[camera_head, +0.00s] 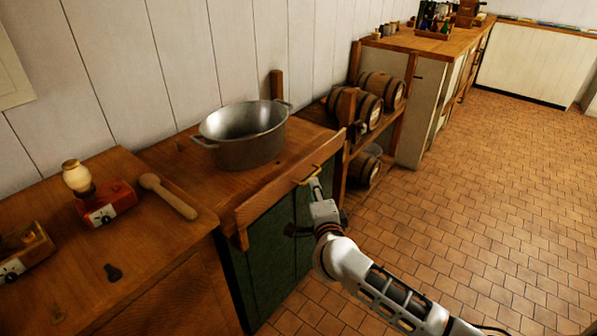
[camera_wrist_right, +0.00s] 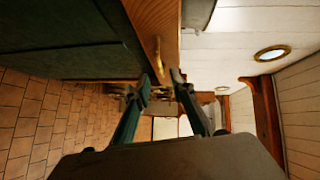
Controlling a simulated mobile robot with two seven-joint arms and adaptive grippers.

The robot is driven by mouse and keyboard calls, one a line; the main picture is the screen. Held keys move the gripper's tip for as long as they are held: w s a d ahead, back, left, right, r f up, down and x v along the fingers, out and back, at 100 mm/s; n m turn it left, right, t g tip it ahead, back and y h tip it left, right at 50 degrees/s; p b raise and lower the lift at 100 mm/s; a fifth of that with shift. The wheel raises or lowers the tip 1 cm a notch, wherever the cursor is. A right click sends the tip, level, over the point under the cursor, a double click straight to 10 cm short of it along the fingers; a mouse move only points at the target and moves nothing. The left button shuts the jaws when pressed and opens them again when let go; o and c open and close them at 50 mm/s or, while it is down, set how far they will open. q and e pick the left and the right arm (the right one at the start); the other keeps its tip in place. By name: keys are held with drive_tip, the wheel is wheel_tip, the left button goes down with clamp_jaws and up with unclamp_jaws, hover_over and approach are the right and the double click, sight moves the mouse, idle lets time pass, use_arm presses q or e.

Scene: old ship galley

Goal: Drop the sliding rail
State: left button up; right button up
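The sliding rail (camera_head: 272,199) is a wooden board along the front edge of the stove-like counter, above green doors (camera_head: 270,245). Its brass handle (camera_head: 307,176) sits near the right end. In the wrist view the rail (camera_wrist_right: 153,22) and handle (camera_wrist_right: 158,52) show just ahead of the fingers. My right gripper (camera_head: 316,183) is at the handle in the head view. Its two fingers (camera_wrist_right: 162,82) stand apart in the wrist view, with the handle in line with the gap. I cannot tell whether they touch it. My left gripper is out of view.
A large metal pot (camera_head: 246,137) stands behind the rail. The left counter (camera_head: 150,247) holds a red box (camera_head: 106,203), a wooden pestle (camera_head: 168,196) and a lidded jar. Barrels (camera_head: 352,107) lie on a rack at the right. The tiled floor (camera_head: 470,190) is clear.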

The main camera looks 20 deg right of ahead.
sight(312, 176)
drive_tip(key=w, duration=0.2)
drive_tip(key=w+b, duration=0.1)
drive_tip(key=w, duration=0.1)
drive_tip(key=w+d+f+b, duration=0.1)
drive_tip(key=w, duration=0.2)
drive_tip(key=shift+w+f, duration=0.1)
drive_tip(key=shift+w, duration=0.15)
clamp_jaws()
